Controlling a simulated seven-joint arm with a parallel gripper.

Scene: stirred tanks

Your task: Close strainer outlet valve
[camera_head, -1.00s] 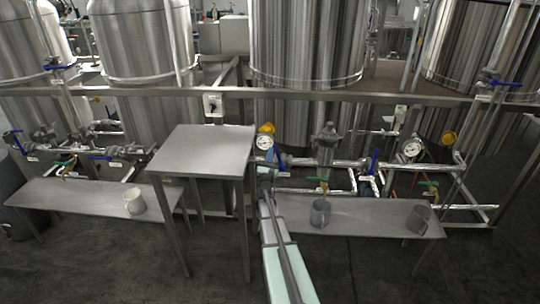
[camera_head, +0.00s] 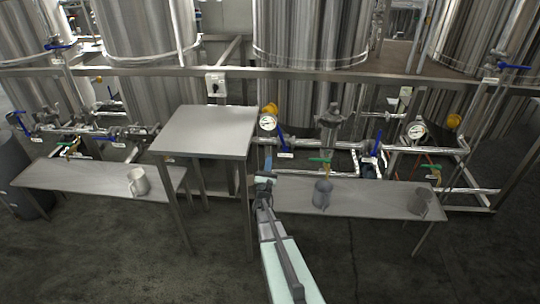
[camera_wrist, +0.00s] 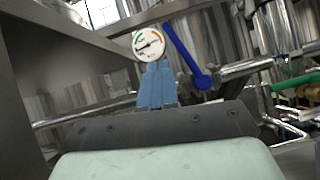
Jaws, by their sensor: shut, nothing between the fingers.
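The pipe line carries a grey strainer body (camera_head: 331,122) standing upright right of centre. A blue-handled valve (camera_head: 281,138) sits left of it, beside a round gauge, and its lever stands steeply across the pipe. Another blue lever (camera_head: 376,148) stands steeply right of the strainer. I cannot read the tags, so which is the outlet valve is unclear. My gripper (camera_head: 268,163) is just below and left of the left lever, apart from it. In the wrist view my blue fingers (camera_wrist: 157,86) are together and empty, below the gauge (camera_wrist: 149,43), with the left blue lever (camera_wrist: 187,55) to their right.
A raised metal table (camera_head: 205,130) stands close on the left of my arm. A low bench (camera_head: 365,196) under the pipes holds a grey mug (camera_head: 322,193) and another cup (camera_head: 420,201). A green-handled valve (camera_head: 319,160) hangs below the strainer. A long rail (camera_head: 400,75) runs behind.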

